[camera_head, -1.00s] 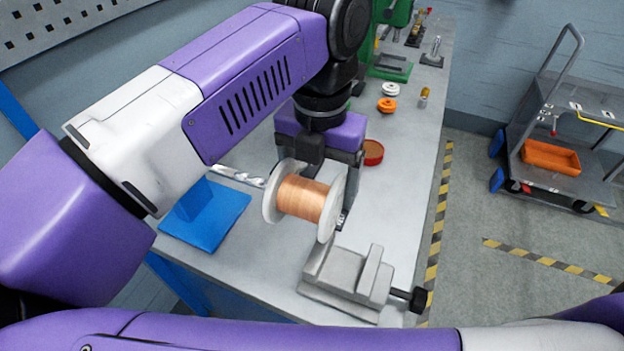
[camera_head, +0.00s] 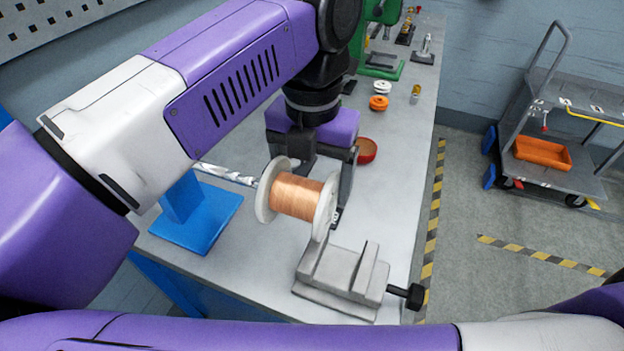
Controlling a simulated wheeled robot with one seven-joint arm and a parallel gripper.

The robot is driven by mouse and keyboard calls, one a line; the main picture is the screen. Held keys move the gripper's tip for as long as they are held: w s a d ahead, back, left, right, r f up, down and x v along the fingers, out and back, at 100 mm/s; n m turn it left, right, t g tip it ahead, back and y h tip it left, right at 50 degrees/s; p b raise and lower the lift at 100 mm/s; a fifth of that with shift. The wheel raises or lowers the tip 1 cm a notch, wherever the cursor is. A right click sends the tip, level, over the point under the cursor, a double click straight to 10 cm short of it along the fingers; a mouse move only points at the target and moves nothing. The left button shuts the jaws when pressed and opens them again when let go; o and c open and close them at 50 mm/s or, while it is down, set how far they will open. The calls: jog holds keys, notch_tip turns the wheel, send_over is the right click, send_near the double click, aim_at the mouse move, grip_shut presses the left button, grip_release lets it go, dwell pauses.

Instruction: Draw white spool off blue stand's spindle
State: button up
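The white spool (camera_head: 297,197), wound with copper-coloured wire, is in the middle of the view, its axis roughly level. The blue stand (camera_head: 207,228) is left of it on the bench. The silver spindle (camera_head: 228,173) runs from the stand's top to the spool's left flange; how far it enters the spool is hidden. My gripper (camera_head: 325,175) is above and behind the spool, pointing down. Its dark fingers are apart, one behind the wire and one by the right flange. Their tips are partly hidden, so I cannot tell whether they grip the spool.
A grey vise (camera_head: 342,278) with a black knob stands just below and right of the spool. A red dish (camera_head: 366,150) lies behind my gripper. Orange and white rings (camera_head: 379,103) and a green machine (camera_head: 383,68) are farther back.

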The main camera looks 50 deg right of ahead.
jog(key=shift+s, duration=0.1)
dwell(0.3)
jog(key=shift+s+d+b, duration=0.3)
jog(key=shift+s+b, duration=0.15)
jog(key=shift+s, duration=0.35)
jog(key=shift+s+d+b, duration=0.25)
jog(key=shift+s+b, duration=0.15)
jog(key=shift+s, duration=0.35)
jog(key=shift+s+d+b, duration=0.2)
jog(key=shift+s+b, duration=0.1)
jog(key=shift+s, duration=0.35)
jog(key=shift+s+d+b, duration=0.25)
jog(key=shift+s, duration=0.35)
jog(key=shift+s+d+b, duration=0.2)
jog(key=shift+s+b, duration=0.1)
jog(key=shift+s, duration=0.35)
jog(key=shift+a, duration=0.1)
